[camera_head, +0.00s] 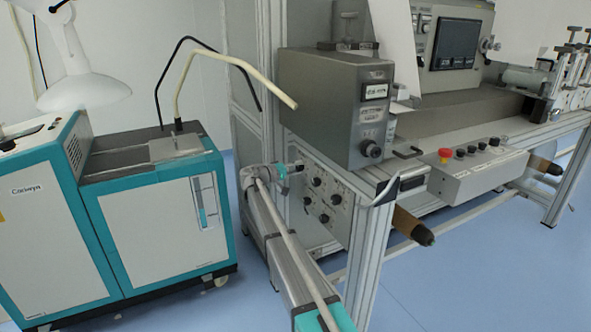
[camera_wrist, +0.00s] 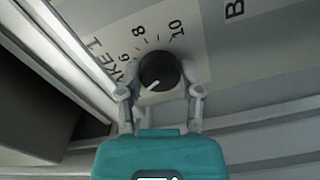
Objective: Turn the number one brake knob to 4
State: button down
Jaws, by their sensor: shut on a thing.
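The number one brake knob (camera_wrist: 160,68) is black and round, with a white pointer line toward the lower left of the picture. Beside it the panel shows 6, 8, 10 and part of the label "BRAKE 1". The figure 4 is not visible. My gripper (camera_wrist: 159,88) is shut on the knob, one finger on each side. In the head view my gripper (camera_head: 296,168) is at the upper left of the grey knob panel (camera_head: 338,210), covering the knob it holds.
Several other black knobs (camera_head: 324,218) sit on the same panel. A grey metal box (camera_head: 325,105) stands above it, and frame posts (camera_head: 368,255) flank it. A teal and white cabinet (camera_head: 160,225) stands at left. Blue floor (camera_head: 450,285) is clear at lower right.

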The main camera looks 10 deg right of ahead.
jog(key=shift+s+d, duration=0.1)
jog(key=shift+s, duration=0.1)
jog(key=shift+c, duration=1.3)
grip_release()
jog(key=shift+w, duration=0.1)
jog(key=shift+a, duration=0.25)
jog(key=shift+a, duration=0.25)
jog(key=v, duration=1.1)
